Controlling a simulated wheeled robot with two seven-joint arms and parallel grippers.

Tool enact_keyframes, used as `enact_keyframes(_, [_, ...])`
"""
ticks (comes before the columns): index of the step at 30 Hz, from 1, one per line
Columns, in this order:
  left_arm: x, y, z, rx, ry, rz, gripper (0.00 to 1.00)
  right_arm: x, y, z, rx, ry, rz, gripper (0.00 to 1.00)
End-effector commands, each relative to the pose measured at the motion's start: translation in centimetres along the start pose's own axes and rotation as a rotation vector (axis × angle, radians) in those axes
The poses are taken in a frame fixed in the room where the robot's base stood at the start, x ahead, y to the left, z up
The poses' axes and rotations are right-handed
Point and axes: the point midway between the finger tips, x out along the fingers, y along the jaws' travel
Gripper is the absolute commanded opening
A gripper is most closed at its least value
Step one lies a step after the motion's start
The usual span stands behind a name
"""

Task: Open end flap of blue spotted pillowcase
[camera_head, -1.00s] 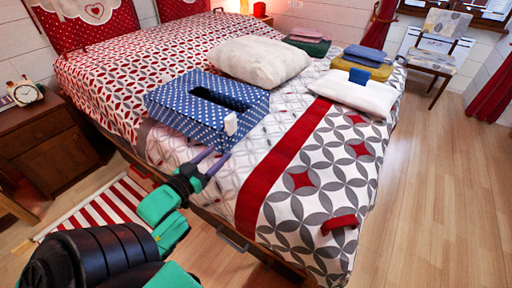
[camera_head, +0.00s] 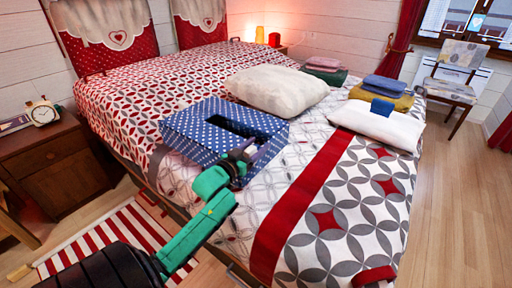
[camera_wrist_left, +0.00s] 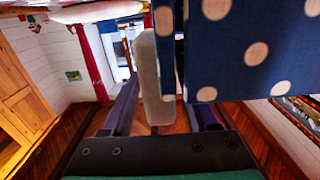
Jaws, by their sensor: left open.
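The blue pillowcase with white spots (camera_head: 190,130) stands box-like on the bed, with a dark rectangular opening (camera_head: 232,127) in its top. My left gripper (camera_head: 245,156) is at its near right side and covers part of that face. In the left wrist view the pillowcase (camera_wrist_left: 265,70) fills the upper right, close up. A pale tab (camera_wrist_left: 150,80) hangs between the two open fingers of my left gripper (camera_wrist_left: 165,112); the fingers are not closed on it. The tab is hidden in the head view. My right gripper is not in view.
A large white pillow (camera_head: 275,90) lies behind the pillowcase. A flatter white pillow (camera_head: 378,124) lies to the right, near folded cloths (camera_head: 388,86). A nightstand with a clock (camera_head: 43,112) stands at left.

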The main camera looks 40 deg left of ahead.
Motion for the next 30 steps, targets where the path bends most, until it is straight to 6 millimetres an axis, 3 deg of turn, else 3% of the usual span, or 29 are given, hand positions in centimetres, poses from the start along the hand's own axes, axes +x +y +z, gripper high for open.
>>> enact_keyframes(2, [-0.02, 0.0, -0.01, 0.0, 0.0, 0.0, 0.6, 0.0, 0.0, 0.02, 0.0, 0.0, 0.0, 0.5])
enact_keyframes(6, [-0.04, -0.01, -0.01, 0.0, 0.0, 0.0, 0.06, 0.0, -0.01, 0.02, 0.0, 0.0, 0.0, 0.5])
enact_keyframes(7, [-0.04, -0.01, -0.01, 0.0, 0.0, 0.0, 0.0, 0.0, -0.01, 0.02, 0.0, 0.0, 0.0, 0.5])
enact_keyframes(30, [-0.07, 0.0, 0.01, 0.0, 0.0, 0.0, 0.0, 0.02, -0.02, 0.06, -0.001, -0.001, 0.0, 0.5])
